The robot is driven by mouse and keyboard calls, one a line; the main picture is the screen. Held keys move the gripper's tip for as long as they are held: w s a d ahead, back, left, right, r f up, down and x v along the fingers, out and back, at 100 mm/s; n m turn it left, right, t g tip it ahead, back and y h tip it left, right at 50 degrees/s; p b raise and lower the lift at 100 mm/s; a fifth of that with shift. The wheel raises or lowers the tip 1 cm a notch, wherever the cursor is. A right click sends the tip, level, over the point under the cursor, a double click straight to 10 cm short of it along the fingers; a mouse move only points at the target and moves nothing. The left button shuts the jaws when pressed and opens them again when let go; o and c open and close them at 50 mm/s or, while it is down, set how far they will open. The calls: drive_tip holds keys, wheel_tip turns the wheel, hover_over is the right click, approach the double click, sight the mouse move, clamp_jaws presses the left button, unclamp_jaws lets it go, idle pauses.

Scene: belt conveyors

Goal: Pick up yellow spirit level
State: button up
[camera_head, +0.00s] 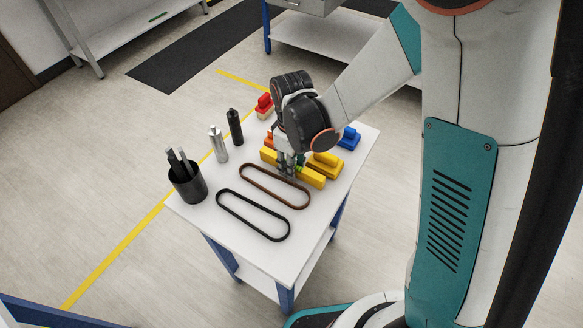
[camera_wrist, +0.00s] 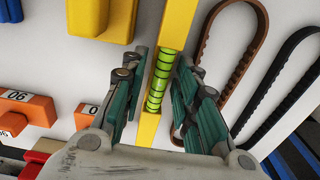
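The yellow spirit level (camera_head: 311,178) lies on the white table top in the head view, its long bar running from upper left to lower right. In the wrist view the yellow spirit level (camera_wrist: 178,28) shows its green vial (camera_wrist: 160,82) between my two fingers. My gripper (camera_head: 287,170) is over the middle of the level, pointing down. In the wrist view my gripper (camera_wrist: 162,85) is open, with one finger on each side of the bar and a gap on both sides. The part of the level under the gripper is hidden in the head view.
A brown belt (camera_head: 275,186) and a black belt (camera_head: 252,215) lie in front. A yellow block (camera_head: 325,165) and a blue one (camera_head: 349,138) are close behind. Orange blocks (camera_wrist: 22,108) sit near the fingers. A black cup (camera_head: 188,186) and two bottles stand left.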

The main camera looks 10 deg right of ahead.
clamp_jaws()
